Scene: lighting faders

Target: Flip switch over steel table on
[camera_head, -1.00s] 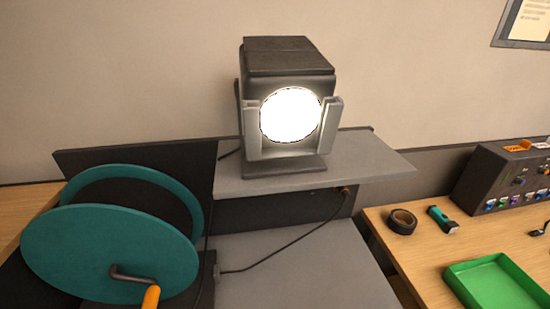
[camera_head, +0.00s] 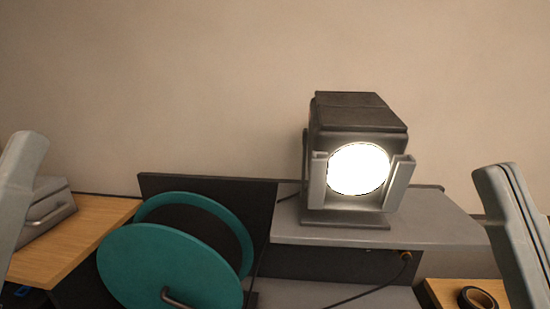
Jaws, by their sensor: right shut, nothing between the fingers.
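No switch can be made out in view. A grey metal-looking surface (camera_head: 285,295) shows at the bottom edge, below a raised grey shelf (camera_head: 440,226); I cannot tell whether it is the steel table. A dark spotlight (camera_head: 358,112) stands on the shelf with its round lens lit bright white.
A teal cable reel (camera_head: 135,265) with a crank stands left of the shelf. A wooden table with a grey case (camera_head: 50,208) is at the far left. Black tape (camera_head: 477,298) lies on wood at lower right. The wall above is bare.

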